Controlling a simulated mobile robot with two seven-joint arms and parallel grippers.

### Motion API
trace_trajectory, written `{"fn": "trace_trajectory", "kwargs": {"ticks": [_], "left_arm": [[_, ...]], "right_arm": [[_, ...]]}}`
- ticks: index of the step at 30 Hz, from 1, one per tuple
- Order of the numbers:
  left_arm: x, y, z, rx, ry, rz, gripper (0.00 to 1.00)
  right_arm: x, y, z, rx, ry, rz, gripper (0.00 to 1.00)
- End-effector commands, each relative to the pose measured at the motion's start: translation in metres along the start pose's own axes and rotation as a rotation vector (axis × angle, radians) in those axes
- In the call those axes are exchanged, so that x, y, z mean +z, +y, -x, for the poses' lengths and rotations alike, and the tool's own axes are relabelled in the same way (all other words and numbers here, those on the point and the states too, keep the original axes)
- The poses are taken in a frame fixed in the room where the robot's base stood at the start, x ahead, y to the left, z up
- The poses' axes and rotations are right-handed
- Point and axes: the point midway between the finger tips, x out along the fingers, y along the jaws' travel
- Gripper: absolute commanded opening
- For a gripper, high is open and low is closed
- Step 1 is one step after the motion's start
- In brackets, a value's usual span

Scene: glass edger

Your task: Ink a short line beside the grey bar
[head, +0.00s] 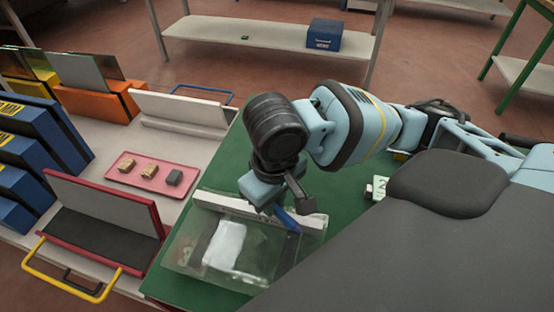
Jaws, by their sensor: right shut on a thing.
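A clear glass sheet (190,240) lies on the green work surface (213,172), with a white patch (225,245) showing through or on it. A pale grey bar (225,203) lies across the far edge of the glass. My right gripper (289,204) points down at the right part of the bar and is shut on a slim blue marker (287,220). The marker is tilted, its lower end near the bar's right end. The jaws hide part of the bar and marker; I cannot tell whether the tip touches the glass. My left gripper is out of view.
A pink tray (122,180) with small blocks lies at left. A red-edged stand (110,205) with a yellow handle, blue racks (40,130) and an orange holder (100,102) are farther left.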

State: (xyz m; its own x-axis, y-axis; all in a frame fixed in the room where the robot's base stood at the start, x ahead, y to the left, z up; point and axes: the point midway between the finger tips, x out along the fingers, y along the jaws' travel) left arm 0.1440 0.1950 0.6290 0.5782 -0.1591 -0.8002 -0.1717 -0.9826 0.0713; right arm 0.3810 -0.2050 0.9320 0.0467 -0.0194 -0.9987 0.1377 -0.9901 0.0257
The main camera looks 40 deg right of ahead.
Motion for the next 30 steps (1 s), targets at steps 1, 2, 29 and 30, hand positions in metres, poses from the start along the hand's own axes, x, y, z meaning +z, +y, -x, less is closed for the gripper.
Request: {"fn": "trace_trajectory", "kwargs": {"ticks": [1,2,29,30], "left_arm": [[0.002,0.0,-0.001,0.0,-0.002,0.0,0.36],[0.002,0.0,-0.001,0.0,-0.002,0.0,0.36],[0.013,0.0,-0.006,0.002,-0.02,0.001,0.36],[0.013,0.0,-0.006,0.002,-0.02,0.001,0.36]], "right_arm": [[0.002,-0.007,-0.001,0.008,0.025,0.07,0.0],[0.002,-0.01,0.0,0.013,0.044,0.113,0.0],[-0.009,-0.072,0.035,-0.195,0.745,1.294,0.0],[-0.008,-0.073,0.038,-0.217,0.779,1.331,0.0]]}}
